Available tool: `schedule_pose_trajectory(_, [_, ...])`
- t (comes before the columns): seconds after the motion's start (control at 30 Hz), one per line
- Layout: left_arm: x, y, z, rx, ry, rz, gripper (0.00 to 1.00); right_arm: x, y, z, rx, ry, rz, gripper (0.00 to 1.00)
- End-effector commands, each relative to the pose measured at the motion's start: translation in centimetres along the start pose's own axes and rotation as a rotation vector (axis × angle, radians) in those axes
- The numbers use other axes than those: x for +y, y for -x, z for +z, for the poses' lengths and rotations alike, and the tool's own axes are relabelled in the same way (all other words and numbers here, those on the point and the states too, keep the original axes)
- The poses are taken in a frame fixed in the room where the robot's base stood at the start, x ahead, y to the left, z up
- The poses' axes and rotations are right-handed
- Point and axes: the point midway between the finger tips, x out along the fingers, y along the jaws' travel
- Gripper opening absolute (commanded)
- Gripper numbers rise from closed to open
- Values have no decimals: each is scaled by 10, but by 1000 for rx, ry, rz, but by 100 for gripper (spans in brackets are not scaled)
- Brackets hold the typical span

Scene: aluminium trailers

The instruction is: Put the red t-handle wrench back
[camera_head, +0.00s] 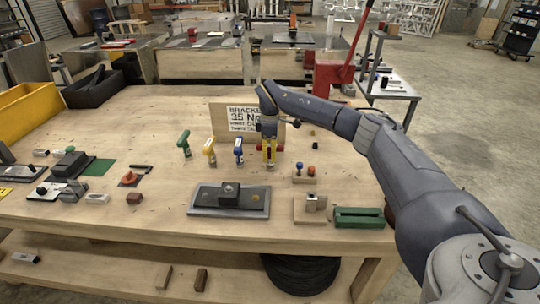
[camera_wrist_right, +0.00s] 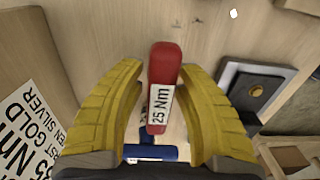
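The red t-handle wrench (camera_wrist_right: 163,88), with a white "25 Nm" label, shows in the right wrist view between my right gripper's yellow fingers (camera_wrist_right: 162,72). The fingers are spread on either side of the handle, with a gap on the left; contact on the right is hard to judge. The blue handle also shows in the right wrist view (camera_wrist_right: 152,153). My left gripper is out of view.
A green t-handle (camera_head: 184,141) and a yellow one (camera_head: 208,148) stand left of the blue one. A printed sign board (camera_head: 222,117) stands behind. A dark plate fixture (camera_head: 215,208) and a green block (camera_head: 359,217) lie nearer the front edge.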

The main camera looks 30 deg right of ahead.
Motion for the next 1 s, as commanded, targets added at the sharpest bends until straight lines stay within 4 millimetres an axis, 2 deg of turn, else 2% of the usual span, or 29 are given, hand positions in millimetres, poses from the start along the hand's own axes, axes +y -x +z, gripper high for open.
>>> schedule_pose_trajectory(0.4, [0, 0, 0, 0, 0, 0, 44, 1, 71, 0, 2, -1, 4, 34])
schedule_pose_trajectory(0.6, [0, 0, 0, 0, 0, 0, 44, 1, 98, 0, 2, 0, 3, 34])
schedule_pose_trajectory(0.8, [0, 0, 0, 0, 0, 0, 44, 0, 111, 0, 0, 0, 1, 34])
schedule_pose_trajectory(1.0, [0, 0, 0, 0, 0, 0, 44, 0, 115, 0, 1, 0, 1, 34])
